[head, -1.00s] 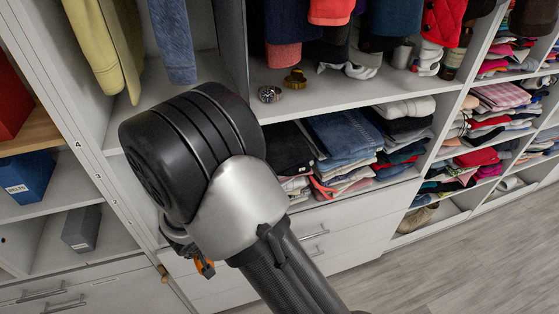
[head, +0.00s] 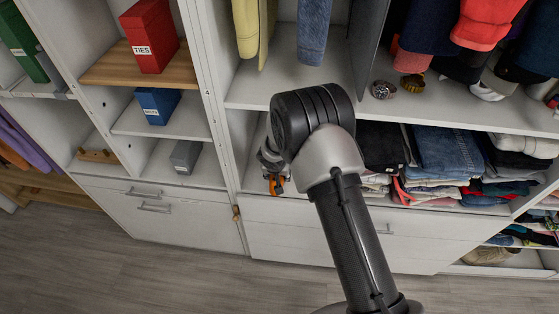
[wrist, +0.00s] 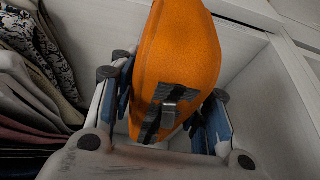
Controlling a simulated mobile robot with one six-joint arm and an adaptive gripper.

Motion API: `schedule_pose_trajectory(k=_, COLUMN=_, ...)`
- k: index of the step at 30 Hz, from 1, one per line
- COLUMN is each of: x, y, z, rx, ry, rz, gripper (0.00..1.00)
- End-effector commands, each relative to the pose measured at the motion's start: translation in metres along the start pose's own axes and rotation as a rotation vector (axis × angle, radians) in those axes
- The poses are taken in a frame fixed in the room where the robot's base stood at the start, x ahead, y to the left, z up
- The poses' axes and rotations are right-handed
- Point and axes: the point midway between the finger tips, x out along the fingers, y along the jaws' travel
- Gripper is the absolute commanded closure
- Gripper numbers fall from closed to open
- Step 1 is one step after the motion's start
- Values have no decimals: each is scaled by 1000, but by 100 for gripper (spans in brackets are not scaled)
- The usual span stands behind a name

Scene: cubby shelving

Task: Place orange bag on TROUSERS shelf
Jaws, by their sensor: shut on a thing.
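My gripper (wrist: 168,80) is shut on the orange bag (wrist: 180,45) in the wrist view. The bag is rounded, with black straps and a grey buckle, and sits between the two fingers; its upper end is cut off by the picture edge. In the head view my arm covers most of the gripper, and only a bit of the orange bag (head: 277,184) shows, in front of the middle shelving unit. I see no TROUSERS label. A shelf there holds folded jeans (head: 446,150) and other folded clothes, to the right of my gripper.
To the left stand a red TIES box (head: 149,35) on a wooden shelf, a blue box (head: 158,104) and a grey box (head: 185,157). Clothes hang above a watch (head: 383,89). In the wrist view, folded clothes (wrist: 35,65) lie left, beside a pale panel. The floor in front is clear.

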Motion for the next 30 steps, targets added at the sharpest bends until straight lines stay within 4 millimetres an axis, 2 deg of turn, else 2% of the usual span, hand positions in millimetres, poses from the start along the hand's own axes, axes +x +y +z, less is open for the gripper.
schedule_pose_trajectory(k=1, x=0, y=0, z=-12, rx=5, ry=3, rz=0, gripper=94)
schedule_pose_trajectory(k=6, x=14, y=0, z=-37, rx=4, ry=4, rz=1, gripper=94)
schedule_pose_trajectory(k=10, x=19, y=0, z=-46, rx=0, ry=1, rz=1, gripper=94)
schedule_pose_trajectory(k=14, x=25, y=-1, z=-46, rx=-2, ry=0, rz=0, gripper=94)
schedule_pose_trajectory(k=21, x=53, y=0, z=-33, rx=-3, ry=-1, rz=0, gripper=94)
schedule_pose_trajectory(k=30, x=53, y=-1, z=-34, rx=-2, ry=1, rz=0, gripper=94)
